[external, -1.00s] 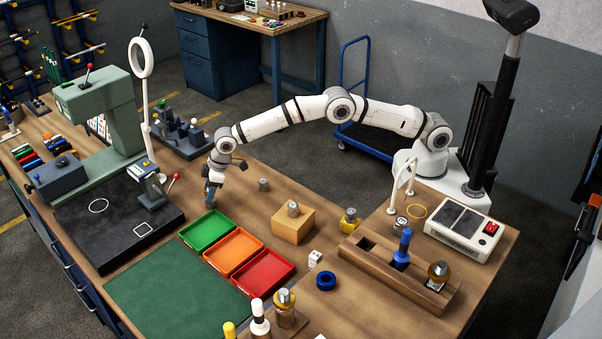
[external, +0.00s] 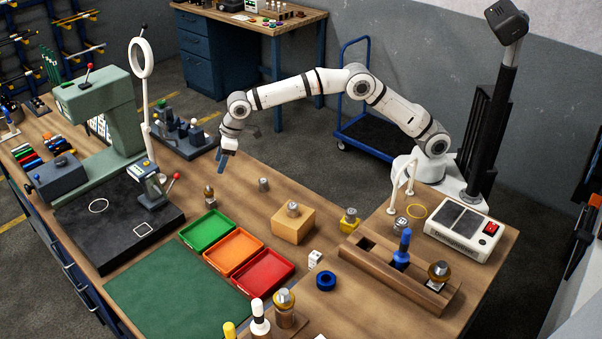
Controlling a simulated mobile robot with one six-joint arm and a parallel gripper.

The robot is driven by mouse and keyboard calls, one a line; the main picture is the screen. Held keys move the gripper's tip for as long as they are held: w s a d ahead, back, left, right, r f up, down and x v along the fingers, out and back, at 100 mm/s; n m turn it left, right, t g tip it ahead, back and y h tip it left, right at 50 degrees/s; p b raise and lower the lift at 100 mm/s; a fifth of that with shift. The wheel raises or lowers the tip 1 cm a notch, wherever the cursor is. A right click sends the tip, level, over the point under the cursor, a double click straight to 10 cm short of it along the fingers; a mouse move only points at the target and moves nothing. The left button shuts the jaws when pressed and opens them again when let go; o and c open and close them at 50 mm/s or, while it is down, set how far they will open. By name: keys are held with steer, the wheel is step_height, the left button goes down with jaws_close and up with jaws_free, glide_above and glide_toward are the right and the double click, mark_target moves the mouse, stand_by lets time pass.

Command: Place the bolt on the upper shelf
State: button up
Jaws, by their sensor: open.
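My gripper (external: 223,162) is open and empty, raised above the bench behind the green tray. A small upright brown and dark piece (external: 210,197) stands on the wood below it, apart from the jaws. A short grey metal piece (external: 264,184) stands to its right. Another metal piece (external: 293,209) stands on a wooden block (external: 291,228). At this size I cannot tell which of these is the bolt. No upper shelf can be clearly made out.
Green (external: 207,231), orange (external: 234,251) and red (external: 264,271) trays lie in the middle of the bench. A green press (external: 105,115) and a white ring on a stand (external: 141,57) rise at left. A slotted wooden rack (external: 400,277) is at right.

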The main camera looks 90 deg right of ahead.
steer(key=s+d+r, duration=0.2)
steer(key=s+r, duration=0.2)
steer(key=s, duration=0.2)
steer(key=s+d+r, duration=0.3)
steer(key=s+r, duration=0.2)
steer(key=s, duration=0.2)
steer(key=s+d, duration=0.2)
steer(key=s, duration=1)
steer(key=s+d+r+m, duration=0.1)
steer(key=s+d, duration=0.1)
steer(key=s, duration=1)
steer(key=shift+s+d+m+g+h, duration=0.3)
steer(key=shift+s+d, duration=0.05)
steer(key=shift+o, duration=0.6)
steer(key=s+f, duration=0.2)
steer(key=s, duration=0.5)
steer(key=s+d+f, duration=0.1)
steer(key=s+f, duration=0.2)
steer(key=s, duration=0.4)
steer(key=shift+d+f+m, duration=0.2)
steer(key=shift+f+m, duration=0.1)
steer(key=shift+w, duration=0.1)
steer(key=shift+w, duration=0.1)
